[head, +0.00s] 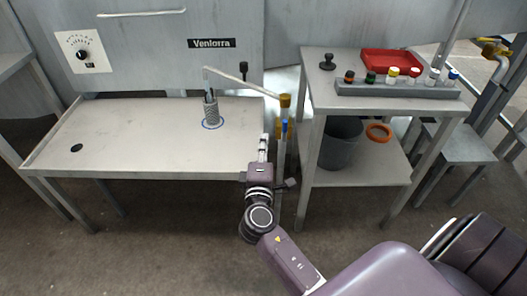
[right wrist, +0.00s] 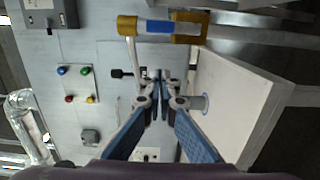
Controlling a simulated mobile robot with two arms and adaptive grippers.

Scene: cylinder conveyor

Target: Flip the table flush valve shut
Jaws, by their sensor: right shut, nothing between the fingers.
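The flush valve stands on an upright pipe at the table's right edge, with a brass-yellow body (head: 285,100) and a blue handle (head: 285,127). In the right wrist view the blue handle (right wrist: 158,27) lies between two brass parts (right wrist: 188,28), apparently in line with the pipe. My right gripper (head: 264,143) is just left of the valve, in front of the table edge. In the right wrist view its fingertips (right wrist: 160,82) are together and empty, apart from the handle. My left gripper is out of view.
The metal table (head: 130,130) holds a knurled cylinder (head: 211,112) inside a blue ring, beneath a thin spout. A shelf stand (head: 330,60) at right carries a red tray (head: 392,61), a rack of capped vials (head: 400,89) and a grey bucket (head: 340,148) below.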

